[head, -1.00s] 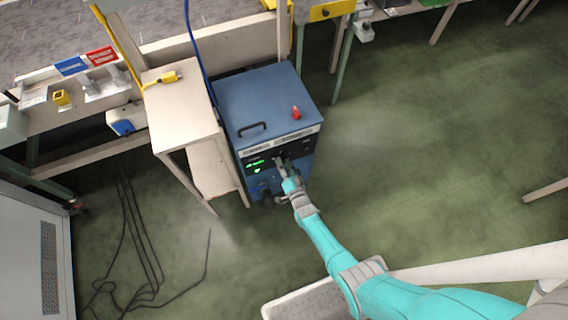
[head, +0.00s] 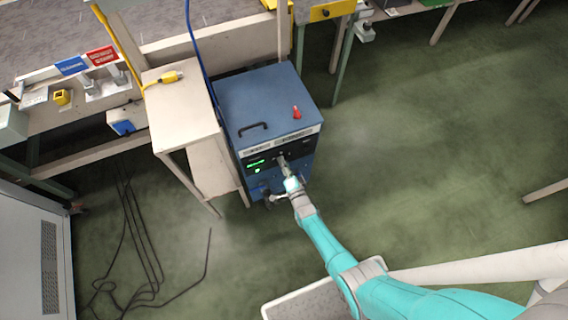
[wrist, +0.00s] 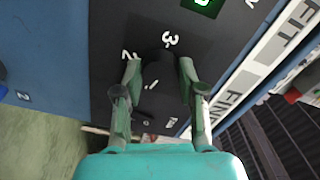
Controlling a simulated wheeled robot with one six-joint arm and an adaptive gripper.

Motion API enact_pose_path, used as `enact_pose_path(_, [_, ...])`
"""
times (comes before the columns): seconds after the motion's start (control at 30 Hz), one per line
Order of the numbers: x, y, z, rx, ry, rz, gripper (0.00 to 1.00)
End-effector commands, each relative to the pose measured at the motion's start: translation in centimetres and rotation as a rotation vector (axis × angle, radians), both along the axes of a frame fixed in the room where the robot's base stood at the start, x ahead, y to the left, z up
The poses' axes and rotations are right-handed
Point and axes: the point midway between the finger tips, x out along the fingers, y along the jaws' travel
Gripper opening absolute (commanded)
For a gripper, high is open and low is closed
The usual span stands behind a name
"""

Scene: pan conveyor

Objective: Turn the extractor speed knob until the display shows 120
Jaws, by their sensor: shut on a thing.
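The extractor is a blue cabinet (head: 268,98) with a black front panel. Its lit green display (head: 256,163) shows in the head view, too small to read; in the wrist view only a corner of a green display (wrist: 203,5) shows, with no full number. The dark speed knob (wrist: 157,72) is on the black panel, hard to make out against it, with white marks including a 2 and a 3 around it. My gripper (wrist: 159,68) is at the panel, its two fingers on either side of the knob and shut on it. In the head view my gripper (head: 284,163) covers the knob.
A red object (head: 296,112) and a black handle (head: 252,130) are on the cabinet top. A pale bench (head: 178,110) stands close on the left. Black cables (head: 140,245) lie on the floor at left. The green floor on the right is open.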

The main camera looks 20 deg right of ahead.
Motion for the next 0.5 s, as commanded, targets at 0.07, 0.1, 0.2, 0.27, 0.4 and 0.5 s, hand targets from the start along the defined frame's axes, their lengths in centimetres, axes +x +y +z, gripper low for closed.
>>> enact_pose_path(0.07, [0.15,-0.04,0.12,0.001,-0.001,-0.001,0.05])
enact_pose_path(0.1, [0.15,-0.04,0.12,0.001,-0.001,-0.001,0.05])
enact_pose_path(0.2, [0.16,-0.04,0.12,0.000,-0.002,-0.002,0.05])
enact_pose_path(0.27, [0.16,-0.05,0.13,0.000,-0.002,-0.002,0.05])
enact_pose_path(0.4, [0.12,-0.05,0.09,0.000,-0.002,-0.002,0.65])
enact_pose_path(0.5, [0.09,-0.04,0.07,0.000,-0.001,-0.001,0.65])
